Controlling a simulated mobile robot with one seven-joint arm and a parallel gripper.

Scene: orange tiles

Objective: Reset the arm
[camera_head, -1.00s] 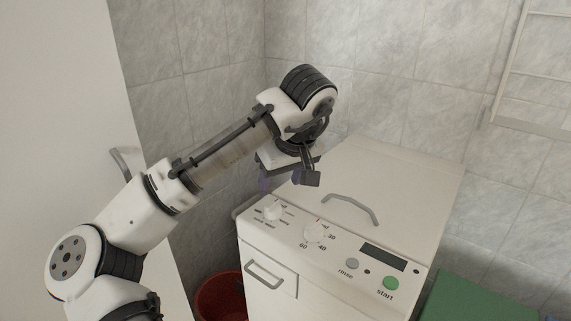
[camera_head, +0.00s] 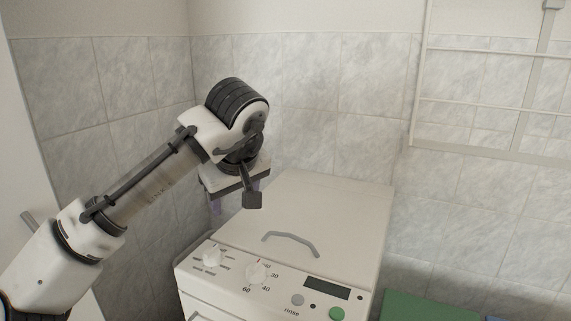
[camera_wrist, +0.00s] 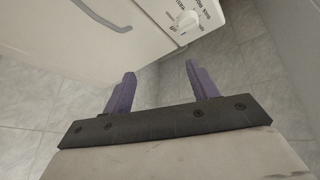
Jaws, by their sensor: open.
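My arm reaches in from the lower left of the head view. My gripper (camera_head: 236,204) hangs above the left rear part of a white washing machine (camera_head: 330,205), pointing down. In the wrist view my gripper (camera_wrist: 160,85) shows two purple fingers set wide apart with nothing between them. Beyond the fingers are the machine's front edge (camera_wrist: 150,45), a white knob (camera_wrist: 186,22) and the grey tiled floor. In the head view the fingers are partly hidden by the wrist.
The machine has a lid handle (camera_head: 290,241), knobs (camera_head: 257,271) and a green start button (camera_head: 337,313). Grey tiled walls stand behind and to the left. A white rack (camera_head: 490,105) hangs at the upper right. A green object (camera_head: 425,307) is at the lower right.

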